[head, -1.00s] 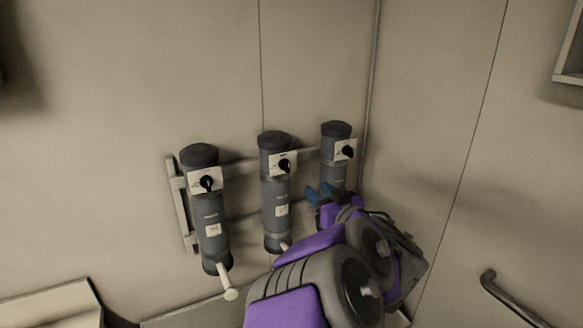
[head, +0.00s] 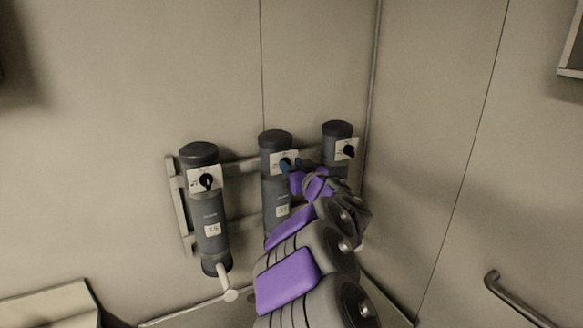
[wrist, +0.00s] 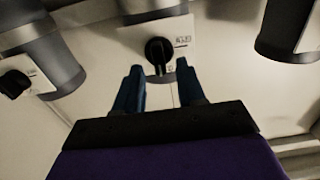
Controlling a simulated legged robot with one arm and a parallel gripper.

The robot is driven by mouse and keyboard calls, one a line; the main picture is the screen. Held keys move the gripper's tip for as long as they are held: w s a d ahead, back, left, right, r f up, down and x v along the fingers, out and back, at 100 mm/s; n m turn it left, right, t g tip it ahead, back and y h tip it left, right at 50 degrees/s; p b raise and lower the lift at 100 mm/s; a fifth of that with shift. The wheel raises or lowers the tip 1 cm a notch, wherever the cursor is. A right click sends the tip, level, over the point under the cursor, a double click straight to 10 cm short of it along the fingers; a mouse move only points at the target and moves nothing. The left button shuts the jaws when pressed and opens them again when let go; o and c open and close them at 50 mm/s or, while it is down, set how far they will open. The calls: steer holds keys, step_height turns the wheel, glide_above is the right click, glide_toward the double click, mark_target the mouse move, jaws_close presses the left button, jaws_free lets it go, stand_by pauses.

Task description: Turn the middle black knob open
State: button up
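Three dark grey cylinders stand in a row on the wall, each with a white plate and a black knob. The middle black knob (wrist: 159,50) shows in the wrist view on its white plate (wrist: 180,31), just beyond the fingertips and between them. My gripper (wrist: 158,70) is open, with blue fingers on either side below the knob and nothing between them. In the head view my gripper (head: 291,163) is at the middle cylinder (head: 275,195) and partly covers its knob. I cannot tell whether the fingers touch the knob.
The left cylinder (head: 208,225) has its black knob (head: 207,181). A metal rail frame (head: 180,205) holds the cylinders. A handrail (head: 515,300) is at lower right.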

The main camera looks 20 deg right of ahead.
steer(key=shift+w, duration=0.35)
jaws_close()
stand_by(0.3)
